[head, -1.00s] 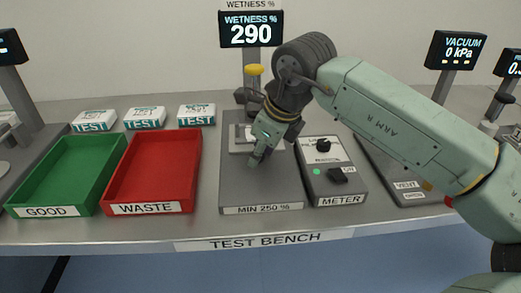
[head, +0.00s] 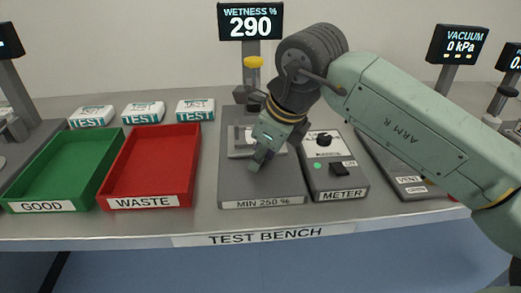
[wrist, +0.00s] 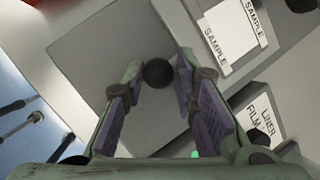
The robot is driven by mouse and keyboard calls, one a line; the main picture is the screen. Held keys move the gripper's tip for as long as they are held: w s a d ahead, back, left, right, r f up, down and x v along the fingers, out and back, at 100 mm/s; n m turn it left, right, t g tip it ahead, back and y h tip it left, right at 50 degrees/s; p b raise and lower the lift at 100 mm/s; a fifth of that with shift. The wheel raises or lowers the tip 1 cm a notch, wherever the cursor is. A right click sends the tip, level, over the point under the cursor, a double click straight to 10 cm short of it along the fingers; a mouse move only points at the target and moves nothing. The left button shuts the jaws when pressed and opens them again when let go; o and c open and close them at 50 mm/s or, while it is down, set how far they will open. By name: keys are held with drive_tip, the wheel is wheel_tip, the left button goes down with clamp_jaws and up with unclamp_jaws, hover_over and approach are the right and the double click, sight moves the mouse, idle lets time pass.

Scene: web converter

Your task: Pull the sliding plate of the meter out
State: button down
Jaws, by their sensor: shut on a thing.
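The wetness meter is a grey unit (head: 228,185) with a "MIN 250 %" label on its front edge, below a display (head: 250,21) reading 290. A pale plate part (head: 238,140) shows beside my gripper (head: 256,162), which reaches down over the unit. In the wrist view my gripper's fingers (wrist: 158,85) stand on both sides of a dark round knob (wrist: 158,73) and are shut on it. The knob is above a flat grey surface (wrist: 105,60). White "SAMPLE" labels (wrist: 232,35) lie to its right. My gripper hides part of the plate in the head view.
A control box (head: 330,180) marked METER, with a green light and knobs, is right of the unit. Red WASTE (head: 150,183) and green GOOD (head: 50,183) trays are left. White TEST packs (head: 143,112) stand behind them. A vacuum station is further right.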

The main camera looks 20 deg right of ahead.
sight(259, 196)
drive_tip(key=s, duration=0.2)
drive_tip(key=s+a+b, duration=0.1)
drive_tip(key=s, duration=0.2)
drive_tip(key=s+a+b, duration=0.1)
drive_tip(key=s, duration=0.2)
drive_tip(key=shift+a+f, duration=0.2)
drive_tip(key=shift+f, duration=0.1)
drive_tip(key=c, duration=1.4)
unclamp_jaws()
drive_tip(key=shift+c, duration=0.2)
drive_tip(key=shift+o, duration=0.5)
drive_tip(key=shift+w, duration=0.1)
drive_tip(key=shift+d+r, duration=0.1)
drive_tip(key=shift+r, duration=0.1)
drive_tip(key=shift+r, duration=0.3)
drive_tip(key=v, duration=1.1)
